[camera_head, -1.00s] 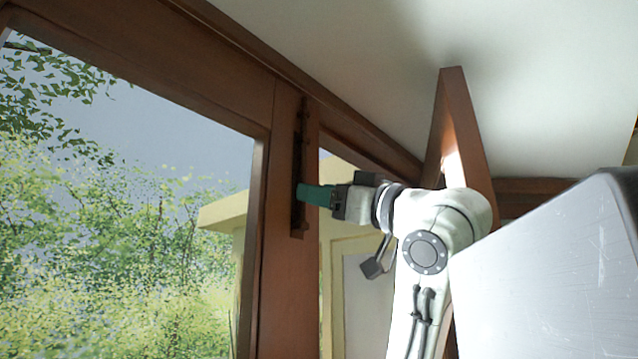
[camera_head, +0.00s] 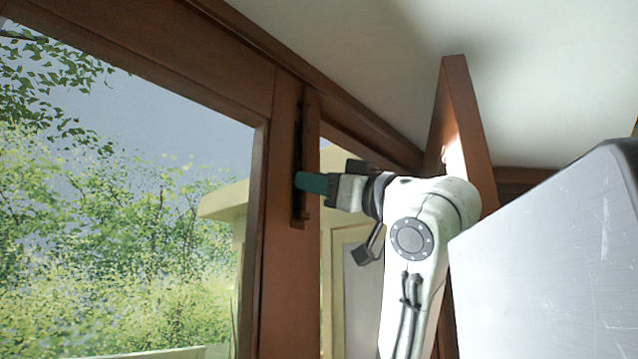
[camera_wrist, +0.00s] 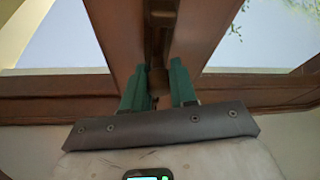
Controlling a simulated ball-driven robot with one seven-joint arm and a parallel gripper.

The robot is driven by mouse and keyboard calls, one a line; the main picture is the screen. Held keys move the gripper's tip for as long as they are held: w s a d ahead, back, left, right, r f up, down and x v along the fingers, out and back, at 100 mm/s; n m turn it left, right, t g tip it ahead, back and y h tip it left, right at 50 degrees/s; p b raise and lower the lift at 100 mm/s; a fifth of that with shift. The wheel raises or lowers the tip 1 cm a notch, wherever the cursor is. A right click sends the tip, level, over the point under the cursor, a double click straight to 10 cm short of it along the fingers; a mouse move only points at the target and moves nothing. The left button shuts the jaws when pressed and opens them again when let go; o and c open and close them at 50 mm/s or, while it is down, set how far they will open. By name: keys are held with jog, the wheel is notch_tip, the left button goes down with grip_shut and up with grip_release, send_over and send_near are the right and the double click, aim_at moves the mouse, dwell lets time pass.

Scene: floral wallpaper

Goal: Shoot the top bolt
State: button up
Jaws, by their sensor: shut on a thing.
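The top bolt (camera_head: 299,150) is a dark vertical bar with fittings, mounted on the edge of a brown wooden door stile. My gripper (camera_head: 300,182) has green fingers and reaches the lower part of the bolt from the right. In the wrist view, the bolt (camera_wrist: 160,30) runs along the stile down to between the green fingers of my gripper (camera_wrist: 160,84). The fingers are shut on a small brown part of it, likely its knob (camera_wrist: 158,82), mostly hidden between them. The bolt's upper end is hard to make out against the dark frame.
The wooden head frame (camera_head: 340,125) runs above the stile, close under the pale ceiling (camera_head: 360,50). A glass pane (camera_head: 130,200) showing greenery lies left. A slanted wooden post (camera_head: 465,120) stands right, behind my arm.

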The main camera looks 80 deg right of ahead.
jog(key=shift+s+d, duration=0.1)
jog(key=shift+d, duration=0.05)
grip_shut()
jog(key=shift+r, duration=2.35)
jog(key=o, duration=0.9)
grip_release()
jog(key=shift+d, duration=0.1)
jog(key=shift+o, duration=0.3)
jog(key=shift+f, duration=0.1)
jog(key=shift+s+f+b, duration=0.1)
jog(key=shift+s+b, duration=0.05)
jog(key=shift+b, duration=0.15)
jog(key=b+v, duration=0.4)
jog(key=v, duration=0.6)
jog(key=shift+s+a, duration=0.2)
jog(key=shift+s, duration=0.1)
